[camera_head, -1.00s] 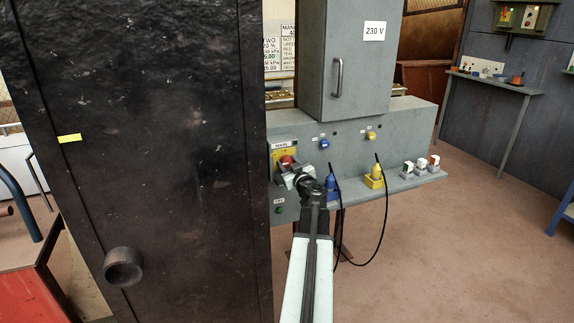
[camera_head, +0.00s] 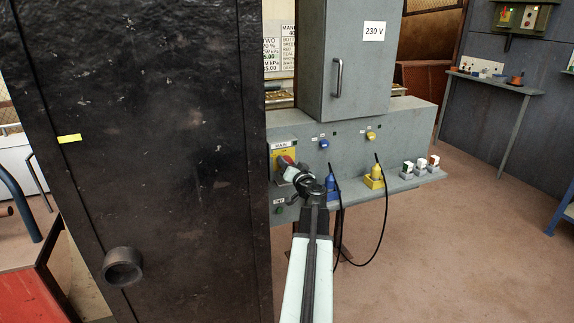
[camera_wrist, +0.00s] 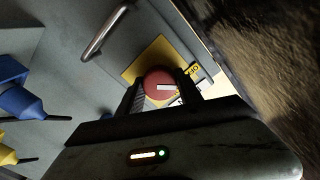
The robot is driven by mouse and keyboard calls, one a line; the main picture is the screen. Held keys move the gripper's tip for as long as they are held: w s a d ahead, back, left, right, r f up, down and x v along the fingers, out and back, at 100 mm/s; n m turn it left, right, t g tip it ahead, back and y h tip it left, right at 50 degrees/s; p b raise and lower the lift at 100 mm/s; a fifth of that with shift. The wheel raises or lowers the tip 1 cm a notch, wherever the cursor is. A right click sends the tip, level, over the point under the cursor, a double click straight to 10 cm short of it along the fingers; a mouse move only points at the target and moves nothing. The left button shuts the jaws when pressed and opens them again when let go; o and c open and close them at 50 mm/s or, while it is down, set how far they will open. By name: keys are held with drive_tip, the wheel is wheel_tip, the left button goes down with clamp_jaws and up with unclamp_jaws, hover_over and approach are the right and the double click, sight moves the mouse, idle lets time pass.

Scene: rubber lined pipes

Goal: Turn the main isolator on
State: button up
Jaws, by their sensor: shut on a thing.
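The main isolator is a red round knob (camera_wrist: 158,84) with a white mark, on a yellow plate (camera_wrist: 134,68) in the wrist view. In the head view the knob (camera_head: 285,161) sits under the MAIN label (camera_head: 284,145) on the grey panel, partly hidden by my gripper. My gripper (camera_wrist: 163,93) has one dark finger on each side of the knob and is shut on it. It also shows in the head view (camera_head: 292,173), reaching up to the panel. The wrist view is rolled against the panel, with an OFF label (camera_wrist: 193,69) beside the knob.
Blue and yellow plugs (camera_head: 374,177) with a looping black cable are right of my arm. A grey 230 V cabinet (camera_head: 340,70) rises above. The floor to the right is clear.

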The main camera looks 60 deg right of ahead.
drive_tip(key=m, duration=0.4)
drive_tip(key=shift+w, duration=0.1)
drive_tip(key=m, duration=0.4)
drive_tip(key=shift+m, duration=0.3)
idle(0.4)
drive_tip(key=o, duration=1.4)
drive_tip(key=shift+c, duration=0.2)
drive_tip(key=shift+a, duration=0.15)
drive_tip(key=v, duration=0.7)
drive_tip(key=shift+s+a, duration=0.2)
drive_tip(key=shift+s, duration=0.1)
